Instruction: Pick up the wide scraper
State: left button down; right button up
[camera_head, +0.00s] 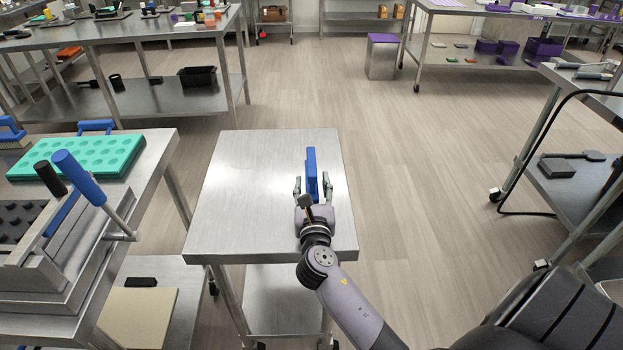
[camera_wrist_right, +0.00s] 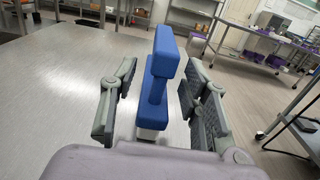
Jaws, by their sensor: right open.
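A blue tool that looks like the wide scraper (camera_head: 311,172) stands at the right side of a small steel cart top. It shows larger in the right wrist view (camera_wrist_right: 158,75), with a thick blue bar on top and a narrower blue part below. My right gripper (camera_head: 312,184) is open around it, one finger on each side. In the right wrist view the right gripper's fingers (camera_wrist_right: 155,105) stand apart from the tool, with a gap on both sides. The tool's lower end is partly hidden by my gripper's body. My left gripper is not in view.
The rest of the cart top (camera_head: 245,190) is bare. At left, a steel table holds a teal mold tray (camera_head: 80,157) and a depositor with a blue-handled lever (camera_head: 78,178). A steel shelf table (camera_head: 575,190) stands at right. Open floor lies beyond the cart.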

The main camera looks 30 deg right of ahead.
aim_at(311, 168)
jog(key=shift+w+d, duration=0.2)
jog(key=shift+w, duration=0.1)
jog(key=shift+w+d+r, duration=0.2)
jog(key=shift+w+d, duration=0.2)
jog(key=shift+w, duration=0.2)
jog(key=b+x, duration=0.1)
jog(key=x, duration=0.2)
jog(key=shift+w+d, duration=0.15)
jog(key=shift+w, duration=0.1)
jog(key=shift+w+d, duration=0.1)
jog(key=shift+w, duration=0.05)
jog(key=shift+r, duration=0.1)
jog(key=shift+c, duration=0.4)
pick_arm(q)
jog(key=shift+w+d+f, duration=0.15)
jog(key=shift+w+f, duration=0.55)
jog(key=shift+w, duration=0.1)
pick_arm(e)
grip_shut()
